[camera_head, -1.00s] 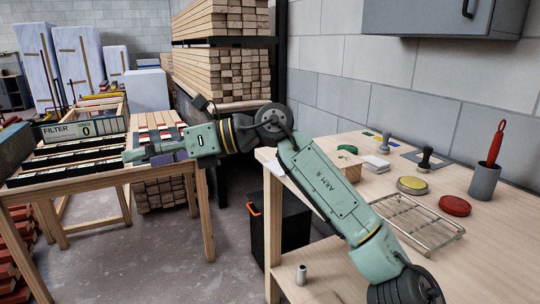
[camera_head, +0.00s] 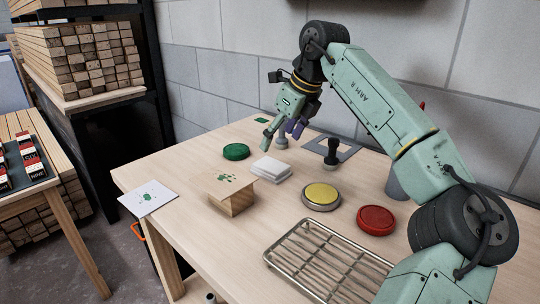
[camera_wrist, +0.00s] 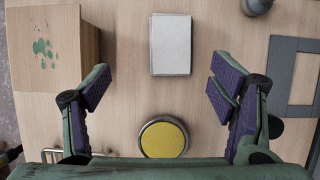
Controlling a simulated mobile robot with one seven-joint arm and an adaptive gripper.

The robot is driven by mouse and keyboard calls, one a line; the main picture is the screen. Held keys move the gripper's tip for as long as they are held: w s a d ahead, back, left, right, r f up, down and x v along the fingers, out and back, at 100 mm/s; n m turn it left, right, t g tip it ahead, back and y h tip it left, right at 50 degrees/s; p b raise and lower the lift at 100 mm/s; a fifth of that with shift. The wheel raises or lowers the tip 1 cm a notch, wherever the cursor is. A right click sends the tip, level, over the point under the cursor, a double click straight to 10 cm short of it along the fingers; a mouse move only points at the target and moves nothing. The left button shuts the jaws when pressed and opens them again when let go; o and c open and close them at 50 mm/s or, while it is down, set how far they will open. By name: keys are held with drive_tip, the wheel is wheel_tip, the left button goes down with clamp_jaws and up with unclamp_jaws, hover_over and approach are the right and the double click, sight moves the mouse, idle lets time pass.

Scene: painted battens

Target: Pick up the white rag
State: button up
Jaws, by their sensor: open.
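In the wrist view the rag (camera_wrist: 171,44) is at the top centre, fully visible. My gripper (camera_head: 281,138) is above the table, just behind and above the rag in the head view, with fingers pointing down. In the wrist view my gripper (camera_wrist: 158,92) has its fingers spread wide with nothing between them. The rag lies beyond the fingertips there, untouched.
A wooden block (camera_head: 232,195) with green blots stands left of the rag. Round yellow (camera_head: 321,196), red (camera_head: 376,219) and green (camera_head: 236,151) pads sit around. A black-handled stamp (camera_head: 331,153), grey frame (camera_wrist: 293,75) and wire rack (camera_head: 325,262) are nearby. A printed white card (camera_head: 147,197) lies at the table edge.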

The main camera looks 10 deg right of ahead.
drive_tip(key=shift+w+d+f, duration=0.3)
drive_tip(key=shift+d, duration=0.35)
drive_tip(key=p, duration=0.1)
hover_over(272, 165)
drive_tip(key=s+d, duration=0.1)
drive_tip(key=s, duration=0.1)
wheel_tip(272, 165, down, 4)
drive_tip(key=shift+f, duration=0.1)
drive_tip(key=p+x, duration=0.2)
drive_tip(key=x, duration=0.2)
drive_tip(key=shift+w+d, duration=0.1)
drive_tip(key=shift+w, duration=0.15)
drive_tip(key=shift+w+f, duration=0.2)
drive_tip(key=shift+f, duration=0.4)
drive_tip(key=shift+f, duration=0.25)
drive_tip(key=shift+c, duration=0.3)
drive_tip(key=shift+s+f, duration=0.1)
drive_tip(key=c, duration=1.1)
